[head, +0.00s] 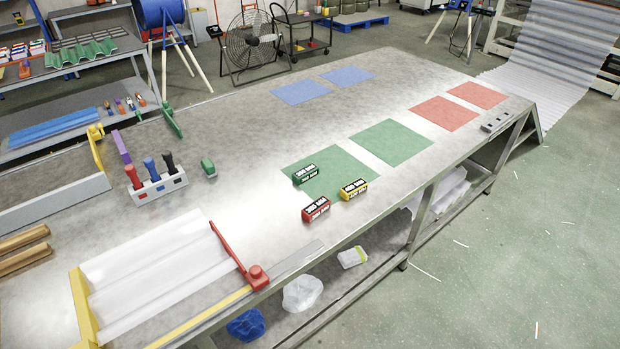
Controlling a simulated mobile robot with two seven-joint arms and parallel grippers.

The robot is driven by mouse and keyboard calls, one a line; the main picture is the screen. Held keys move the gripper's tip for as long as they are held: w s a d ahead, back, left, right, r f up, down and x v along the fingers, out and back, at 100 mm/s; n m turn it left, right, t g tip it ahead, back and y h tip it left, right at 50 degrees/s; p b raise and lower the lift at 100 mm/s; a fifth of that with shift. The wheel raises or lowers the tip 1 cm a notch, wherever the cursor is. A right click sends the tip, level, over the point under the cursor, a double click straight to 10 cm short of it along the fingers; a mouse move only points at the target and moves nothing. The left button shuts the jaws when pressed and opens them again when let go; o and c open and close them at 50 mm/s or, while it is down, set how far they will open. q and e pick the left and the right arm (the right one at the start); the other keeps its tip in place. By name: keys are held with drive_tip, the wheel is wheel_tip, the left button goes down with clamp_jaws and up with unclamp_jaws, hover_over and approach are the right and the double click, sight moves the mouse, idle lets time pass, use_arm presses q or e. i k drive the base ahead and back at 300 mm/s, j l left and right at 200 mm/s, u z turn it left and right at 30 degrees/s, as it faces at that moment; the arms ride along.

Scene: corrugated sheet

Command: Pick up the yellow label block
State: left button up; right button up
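The yellow label block (353,190) lies on the metal workbench, near its front edge, just off the near right side of the green square (328,172). It has black and white printed label faces. A red label block (316,209) of similar shape lies to its left and nearer the bench edge, apart from it. A green label block (305,174) lies on the left part of the near green square. Neither of my grippers shows in the head view.
The workbench (240,190) also has blue squares (301,92), red squares (444,113) and a second green square (391,142). A holder with several marker-like tools (157,187) stands at left. A corrugated sheet (160,270) with a red-handled bar (240,257) lies at front left.

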sight(355, 188)
drive_tip(key=u, duration=1.1)
drive_tip(key=k+l+z, duration=0.1)
drive_tip(key=z, duration=1.25)
drive_tip(key=i+l+z, duration=0.15)
drive_tip(key=i+l, duration=1.2)
drive_tip(key=k+l, duration=0.05)
drive_tip(key=l, duration=0.1)
